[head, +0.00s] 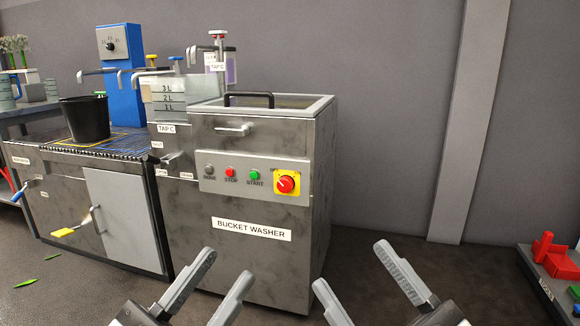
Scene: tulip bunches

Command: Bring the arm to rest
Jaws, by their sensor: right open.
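My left gripper (226,264) is at the bottom of the head view, left of centre. Its two fingers stand apart with nothing between them. My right gripper (350,264) is at the bottom, right of centre. Its fingers are spread wide and empty. Most of both arms is out of view below.
A black bucket (86,119) stands on the grated counter at left, by a blue dispenser (121,62). The washer has a control panel (254,178). A red object (551,255) lies on a low cart at far right. Bare floor lies between.

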